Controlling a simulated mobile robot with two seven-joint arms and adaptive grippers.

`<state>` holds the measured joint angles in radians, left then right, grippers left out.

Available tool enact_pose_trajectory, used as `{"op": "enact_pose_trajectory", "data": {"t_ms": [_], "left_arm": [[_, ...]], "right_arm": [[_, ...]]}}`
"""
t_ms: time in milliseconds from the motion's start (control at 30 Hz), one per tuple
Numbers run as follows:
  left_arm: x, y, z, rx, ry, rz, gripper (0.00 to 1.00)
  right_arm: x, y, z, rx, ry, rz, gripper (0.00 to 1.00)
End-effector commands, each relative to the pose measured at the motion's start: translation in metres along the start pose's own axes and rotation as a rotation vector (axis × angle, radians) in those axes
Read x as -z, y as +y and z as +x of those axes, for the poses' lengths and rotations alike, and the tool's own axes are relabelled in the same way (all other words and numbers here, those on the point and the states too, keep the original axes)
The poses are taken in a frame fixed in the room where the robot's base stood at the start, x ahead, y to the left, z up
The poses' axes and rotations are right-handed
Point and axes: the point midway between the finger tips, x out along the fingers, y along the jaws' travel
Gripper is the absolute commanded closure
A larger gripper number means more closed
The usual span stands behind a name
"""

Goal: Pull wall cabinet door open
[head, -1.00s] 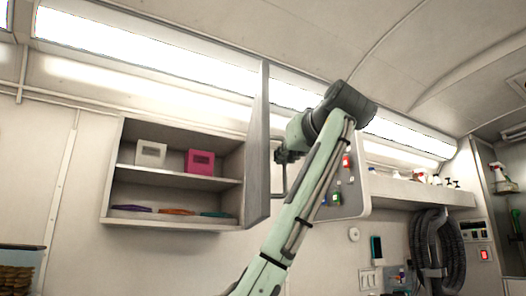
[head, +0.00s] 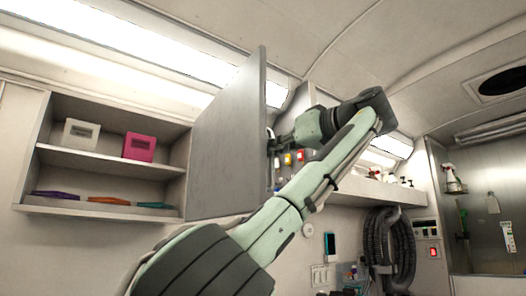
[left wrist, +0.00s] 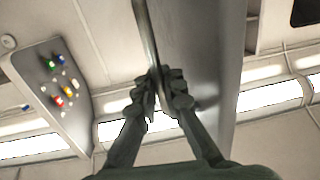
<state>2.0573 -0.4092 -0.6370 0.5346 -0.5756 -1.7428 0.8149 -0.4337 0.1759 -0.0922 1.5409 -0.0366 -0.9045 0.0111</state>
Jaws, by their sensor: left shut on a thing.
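The wall cabinet (head: 110,212) hangs at the left in the head view with its inside exposed. Its grey door (head: 226,140) stands wide open, swung out from the cabinet's right side, with its inner face showing. My left gripper (head: 274,142) is on the door's outer side, mostly hidden behind the door edge. In the left wrist view the door's face (left wrist: 205,60) runs down the middle. There my left gripper (left wrist: 160,90) is shut on the door handle (left wrist: 147,35), a slim bar. My right gripper is not in view.
The cabinet holds a white box (head: 81,135), a pink box (head: 139,146) and flat coloured items on the lower shelf. Right of the door are a panel with small bottles (head: 288,159), a shelf (head: 375,190) and a coiled black hose (head: 390,248). The ceiling is close above.

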Motion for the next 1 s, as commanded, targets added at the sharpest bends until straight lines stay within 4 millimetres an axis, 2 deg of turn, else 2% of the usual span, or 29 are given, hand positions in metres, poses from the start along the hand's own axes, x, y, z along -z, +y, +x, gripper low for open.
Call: {"op": "enact_pose_trajectory", "data": {"t_ms": [333,400,467,767,867,1000], "left_arm": [[0.0,0.001,-0.002,0.0,0.0,-0.001,1.0],[-0.001,0.001,-0.002,-0.001,0.0,-0.001,0.87],[-0.001,0.001,-0.002,-0.001,0.0,-0.001,0.82],[0.0,0.0,-0.002,0.001,0.0,-0.002,0.82],[0.001,0.0,-0.008,0.001,0.002,-0.003,0.82],[0.002,-0.001,-0.027,0.002,0.005,-0.002,0.82]], "right_arm": [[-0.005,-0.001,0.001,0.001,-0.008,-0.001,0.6],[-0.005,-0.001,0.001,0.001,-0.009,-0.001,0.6],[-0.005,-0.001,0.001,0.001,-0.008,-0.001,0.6],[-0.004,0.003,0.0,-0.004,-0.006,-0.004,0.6],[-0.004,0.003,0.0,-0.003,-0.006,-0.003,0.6],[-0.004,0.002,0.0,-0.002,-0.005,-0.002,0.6]]}}
